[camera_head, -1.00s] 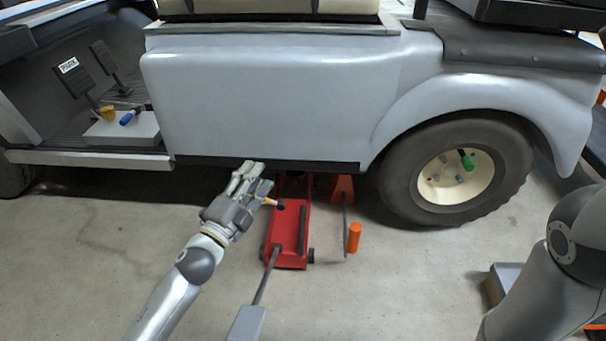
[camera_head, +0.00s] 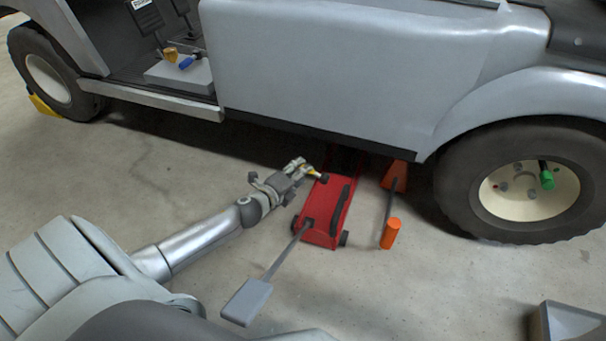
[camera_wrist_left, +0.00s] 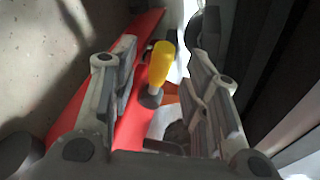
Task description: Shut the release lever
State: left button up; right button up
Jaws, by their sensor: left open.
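The red floor jack (camera_head: 328,212) stands on the floor beside the cart's lower edge. Its release lever has a yellow handle (camera_head: 314,173) and a dark round part at one end, and it sticks out to the jack's left. My left gripper (camera_head: 301,168) is at the lever, on the jack's left. In the left wrist view, the yellow handle (camera_wrist_left: 161,65) stands between the two open fingers of the gripper (camera_wrist_left: 160,75), with a visible gap on both sides. The fingers partly hide the jack. My right gripper is out of view.
The jack's grey-ended handle (camera_head: 247,301) slopes toward me. An orange stand (camera_head: 396,176) and an orange cylinder (camera_head: 390,233) are right of the jack. The cart body (camera_head: 340,65) overhangs behind, with its front wheel (camera_head: 530,185) at right.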

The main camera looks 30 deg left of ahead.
pick_arm(q)
jog(key=shift+b+x, duration=0.45)
jog(key=shift+x, duration=0.85)
grip_shut()
